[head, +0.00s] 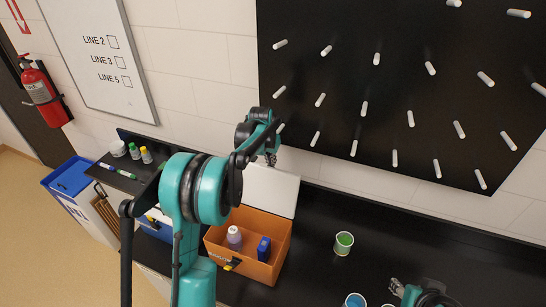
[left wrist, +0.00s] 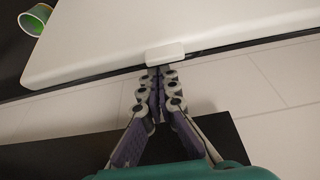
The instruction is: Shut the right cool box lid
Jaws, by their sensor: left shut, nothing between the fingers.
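The right cool box is an orange box (head: 248,265) on the black bench in the head view, with its white lid (head: 284,192) standing open at the back. A bottle (head: 234,237) and a blue item (head: 264,248) are inside. My left gripper (head: 271,160) is shut and empty at the lid's upper edge. In the left wrist view, the closed fingertips (left wrist: 154,72) are at the small white tab (left wrist: 165,54) on the edge of the lid (left wrist: 170,25); I cannot tell whether they touch. My right gripper (head: 396,285) is at the bottom right; its fingers are too small to read.
A green cup (head: 344,242) stands right of the orange box, and a blue cup (head: 355,300) is at the bottom edge. A blue box (head: 157,228) is partly hidden behind my left arm. A black pegboard (head: 400,90) covers the wall behind.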

